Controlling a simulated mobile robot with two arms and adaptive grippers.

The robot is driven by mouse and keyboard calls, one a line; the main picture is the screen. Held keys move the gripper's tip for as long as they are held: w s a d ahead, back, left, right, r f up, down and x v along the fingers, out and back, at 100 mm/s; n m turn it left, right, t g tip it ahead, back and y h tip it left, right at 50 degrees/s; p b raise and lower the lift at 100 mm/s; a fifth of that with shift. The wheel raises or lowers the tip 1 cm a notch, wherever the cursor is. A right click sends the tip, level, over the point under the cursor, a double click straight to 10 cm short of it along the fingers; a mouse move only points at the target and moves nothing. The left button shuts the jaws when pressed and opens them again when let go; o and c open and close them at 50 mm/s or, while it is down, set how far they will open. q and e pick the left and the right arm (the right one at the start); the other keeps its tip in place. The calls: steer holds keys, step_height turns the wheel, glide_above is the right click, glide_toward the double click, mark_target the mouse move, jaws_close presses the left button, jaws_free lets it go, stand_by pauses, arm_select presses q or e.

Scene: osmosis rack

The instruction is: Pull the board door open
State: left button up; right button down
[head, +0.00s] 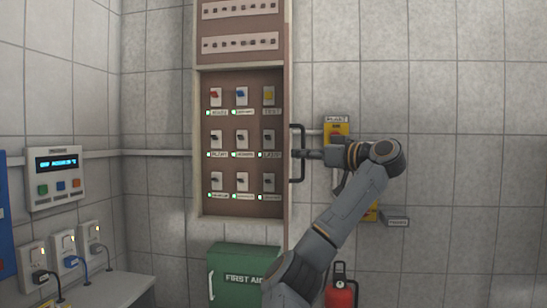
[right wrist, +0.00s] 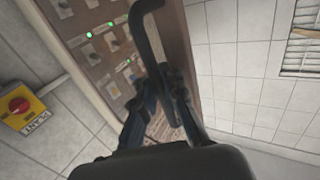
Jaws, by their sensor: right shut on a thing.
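The brown board (head: 205,140) is on the back wall in the head view, with rows of small switches and green lights. A black bar handle (head: 302,132) stands upright at its right edge; it also shows in the right wrist view (right wrist: 145,12). My right gripper (head: 303,154) comes from the right and is shut on the handle at about mid-height. In the right wrist view its fingers (right wrist: 168,100) close around the bar. I cannot tell how far the door stands open. My left gripper is not in view.
A yellow switch box (head: 337,131) is on the wall close behind my right wrist. A green first aid box (head: 244,270) is below the board, and a red extinguisher (head: 341,292) is at lower right. A display panel (head: 56,178) and sockets are at left. The right wall is mostly bare.

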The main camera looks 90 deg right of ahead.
steer(key=shift+f, duration=0.2)
steer(key=c, duration=1.4)
jaws_free()
steer(key=shift+a, duration=0.1)
steer(key=shift+c, duration=0.2)
steer(key=shift+a+r, duration=0.1)
steer(key=shift+r, duration=0.05)
